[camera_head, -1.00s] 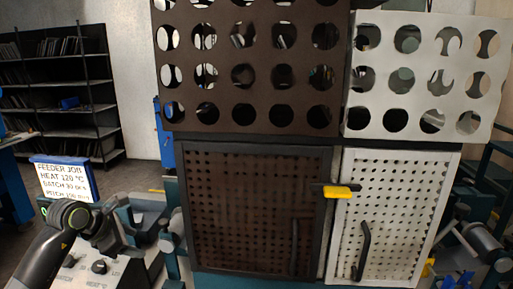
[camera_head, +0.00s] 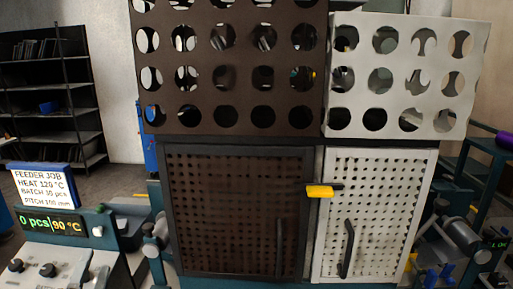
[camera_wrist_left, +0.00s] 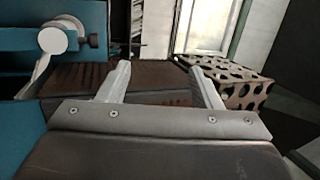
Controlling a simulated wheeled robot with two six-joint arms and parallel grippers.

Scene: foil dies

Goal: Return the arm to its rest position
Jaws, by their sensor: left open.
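My left gripper (camera_wrist_left: 160,80) shows in the left wrist view. Its two pale fingers stand wide apart with nothing between them. Behind the fingers is a dark brown surface with a perforated block (camera_wrist_left: 235,82) to the right. In the head view I cannot make out my left arm or gripper. My right gripper is in neither view.
In the head view, a brown perforated door (camera_head: 235,215) and a white one (camera_head: 375,215) stand shut, with a yellow latch (camera_head: 320,191) between them. Perforated panels rise above. A control box (camera_head: 50,235) reads 0 pcs, 90 °C. A black shelf (camera_head: 50,90) stands behind left.

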